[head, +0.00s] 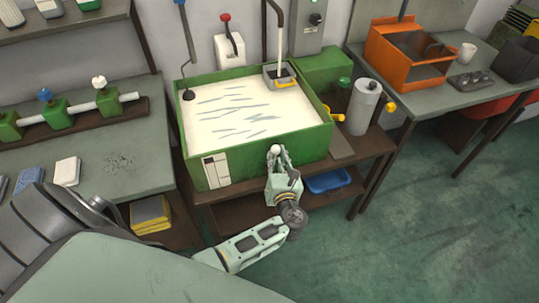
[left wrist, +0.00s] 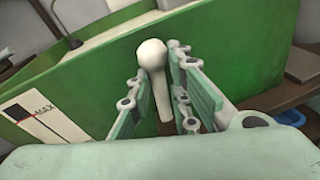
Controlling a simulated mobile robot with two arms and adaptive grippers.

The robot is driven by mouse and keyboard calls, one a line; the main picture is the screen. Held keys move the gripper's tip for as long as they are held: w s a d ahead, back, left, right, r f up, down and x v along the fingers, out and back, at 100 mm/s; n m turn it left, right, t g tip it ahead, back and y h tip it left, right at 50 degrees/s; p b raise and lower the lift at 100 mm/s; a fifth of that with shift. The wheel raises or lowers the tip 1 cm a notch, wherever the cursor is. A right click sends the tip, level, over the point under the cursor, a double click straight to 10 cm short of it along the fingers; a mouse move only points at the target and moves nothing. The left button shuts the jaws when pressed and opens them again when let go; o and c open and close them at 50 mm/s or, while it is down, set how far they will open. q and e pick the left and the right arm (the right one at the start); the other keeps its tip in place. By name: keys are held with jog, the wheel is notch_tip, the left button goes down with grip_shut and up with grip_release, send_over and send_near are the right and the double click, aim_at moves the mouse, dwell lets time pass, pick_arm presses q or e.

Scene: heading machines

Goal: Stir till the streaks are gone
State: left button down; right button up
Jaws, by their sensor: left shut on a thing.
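A green tank (head: 215,165) holds a pale, cream-white liquid (head: 235,100) with several dark grey-blue streaks across its surface. My left gripper (head: 277,155) is at the front wall of the tank, shut on a white round-topped lever (head: 275,148). In the left wrist view the white lever (left wrist: 152,75) stands between the two fingers, in front of the green wall (left wrist: 100,75); its lower end is partly hidden. A thin dark rod with a round foot (head: 188,95) reaches to the tank's left edge. My right gripper is not in view.
A grey cylinder (head: 363,105) stands right of the tank. A workbench (head: 120,165) is at the left, and an orange bin (head: 405,55) is on the right-hand table. Green floor at the right is clear.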

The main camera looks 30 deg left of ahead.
pick_arm(q)
jog(key=shift+w+d+f+m+g+p, duration=0.1)
jog(key=shift+w+d+m+g+p, duration=0.2)
jog(key=shift+w+d+m+p, duration=0.65)
jog(key=shift+m, duration=0.25)
jog(key=c, duration=2)
grip_release()
jog(key=shift+o, duration=1.3)
jog(key=shift+w+f, duration=0.1)
jog(key=shift+f, duration=0.1)
jog(key=shift+a, duration=0.1)
jog(key=v, duration=1.2)
